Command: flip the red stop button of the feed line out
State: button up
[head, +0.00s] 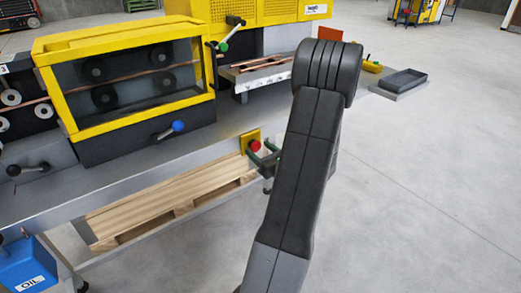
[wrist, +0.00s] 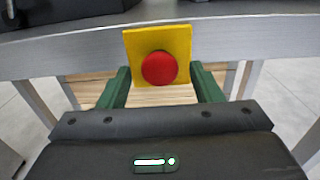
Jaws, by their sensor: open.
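The red stop button (wrist: 159,68) is a round red knob on a square yellow plate (wrist: 137,40), fixed to the front edge of the grey machine bench. In the head view the red button (head: 255,146) and its yellow plate (head: 244,139) show just left of my arm. My gripper (wrist: 163,88) has its two green fingers spread, one to the left and one to the right of the button and a little below it. I see no finger touching the button. In the head view my gripper (head: 264,157) is partly hidden behind my arm.
A wooden pallet (head: 165,200) lies below the bench (head: 110,178). A yellow-framed guard (head: 75,45) with a blue-knobbed handle (head: 177,127) stands above. A blue oil can (head: 28,265) is at lower left. The floor at right (head: 430,190) is clear.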

jog(key=shift+w, duration=0.1)
grip_shut()
jog(key=shift+s+d+f+b, duration=0.15)
jog(key=shift+s+b, duration=0.2)
jog(key=shift+b, duration=0.15)
jog(key=shift+s+d, duration=0.1)
jog(key=shift+s, duration=0.05)
jog(key=shift+c, duration=1.9)
grip_release()
jog(key=o, duration=0.4)
jog(key=shift+s+d, duration=0.1)
jog(key=shift+d, duration=0.1)
jog(key=b+v, duration=0.1)
jog(key=v, duration=1.2)
jog(key=shift+s+d, duration=0.15)
jog(key=shift+s, duration=0.15)
